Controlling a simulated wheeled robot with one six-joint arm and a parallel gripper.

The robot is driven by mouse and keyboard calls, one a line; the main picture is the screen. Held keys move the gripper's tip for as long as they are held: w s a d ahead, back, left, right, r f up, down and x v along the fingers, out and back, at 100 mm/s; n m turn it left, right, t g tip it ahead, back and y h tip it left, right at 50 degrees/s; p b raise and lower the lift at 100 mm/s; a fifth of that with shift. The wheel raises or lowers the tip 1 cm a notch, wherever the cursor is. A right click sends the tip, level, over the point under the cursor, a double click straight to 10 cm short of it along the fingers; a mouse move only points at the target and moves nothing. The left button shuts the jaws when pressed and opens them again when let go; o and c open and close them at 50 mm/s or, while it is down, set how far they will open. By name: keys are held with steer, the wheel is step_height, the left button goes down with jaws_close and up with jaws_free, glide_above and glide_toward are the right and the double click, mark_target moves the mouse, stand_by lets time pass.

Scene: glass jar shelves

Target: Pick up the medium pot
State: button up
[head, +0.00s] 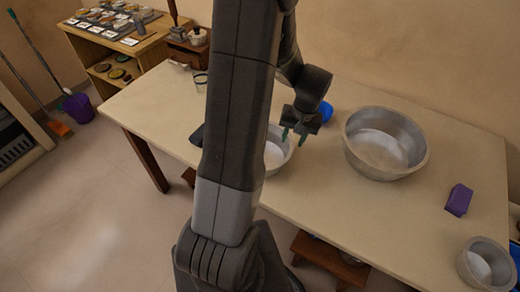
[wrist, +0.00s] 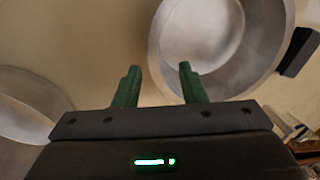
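A grey metal pot (head: 275,151), apparently the medium one, stands on the table, partly hidden behind my arm in the head view. In the wrist view this pot (wrist: 258,62) shows at the top centre, its rim just beyond my fingertips. A larger metal pot (head: 409,163) stands to its right, and a small one (head: 487,268) is at the lower right. My gripper (head: 293,138) has green fingers apart with nothing between them. It points down near the right rim of the partly hidden pot. It also shows in the wrist view (wrist: 159,70).
A blue object (head: 326,112) lies behind my gripper, close to the large pot. A purple box (head: 459,200) lies on the table's right side. A glass (head: 200,82) stands at the far left. The table (head: 165,110) is mostly bare left of my arm.

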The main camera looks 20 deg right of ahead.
mark_target(289, 148)
steer(key=shift+w+a+f+p, duration=0.1)
steer(key=shift+f+p, duration=0.05)
steer(key=shift+f, duration=0.9)
steer(key=shift+w+a+f+p, duration=0.1)
steer(key=shift+w+f+p, duration=0.1)
steer(key=shift+f, duration=0.85)
steer(key=shift+w+a+f+p, duration=0.1)
steer(key=shift+f+p, duration=0.05)
steer(key=shift+f, duration=0.9)
steer(key=shift+s, duration=0.1)
steer(key=shift+c, duration=0.5)
jaws_close()
